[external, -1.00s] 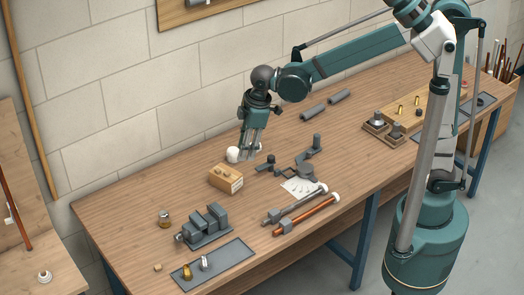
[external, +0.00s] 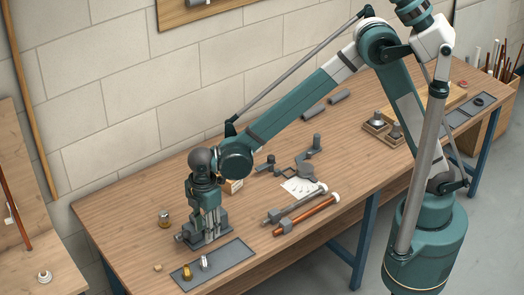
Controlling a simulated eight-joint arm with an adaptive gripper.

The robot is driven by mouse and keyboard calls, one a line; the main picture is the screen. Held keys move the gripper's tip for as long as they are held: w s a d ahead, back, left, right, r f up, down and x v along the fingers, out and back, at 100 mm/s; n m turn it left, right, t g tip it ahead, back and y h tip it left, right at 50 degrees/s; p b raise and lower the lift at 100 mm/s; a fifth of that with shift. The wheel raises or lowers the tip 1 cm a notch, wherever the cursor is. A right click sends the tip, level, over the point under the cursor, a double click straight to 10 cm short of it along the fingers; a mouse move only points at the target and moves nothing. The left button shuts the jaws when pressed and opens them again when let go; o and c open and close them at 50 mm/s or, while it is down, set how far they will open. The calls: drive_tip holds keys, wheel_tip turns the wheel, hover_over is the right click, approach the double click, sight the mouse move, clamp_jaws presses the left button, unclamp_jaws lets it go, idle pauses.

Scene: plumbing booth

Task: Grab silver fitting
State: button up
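The silver fitting (external: 205,263) stands on the dark grey mat (external: 232,254) near the front left of the bench. A brass fitting (external: 187,272) stands just left of it on the same mat. My gripper (external: 210,232) points down over the grey vise (external: 193,238), behind the silver fitting and apart from it in the picture. Its fingers blend with the vise, so I cannot tell whether they are open or shut. My gripper hides part of the vise.
A small jar (external: 165,219) and a small wooden cube (external: 158,268) are left of the vise and mat. A copper pipe (external: 306,216) and a grey tool (external: 290,206) lie to the right. A wooden block (external: 234,186) is partly hidden behind my arm.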

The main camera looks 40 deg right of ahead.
sight(204, 256)
drive_tip(key=shift+n, duration=0.5)
drive_tip(key=s+a+f, duration=0.2)
drive_tip(key=a, duration=0.1)
drive_tip(key=shift+s+f, duration=0.35)
drive_tip(key=shift+f, duration=0.05)
drive_tip(key=shift+f, duration=1.3)
drive_tip(key=shift+f, duration=0.1)
drive_tip(key=shift+a+f, duration=0.15)
drive_tip(key=shift+f, duration=2.35)
drive_tip(key=c, duration=1)
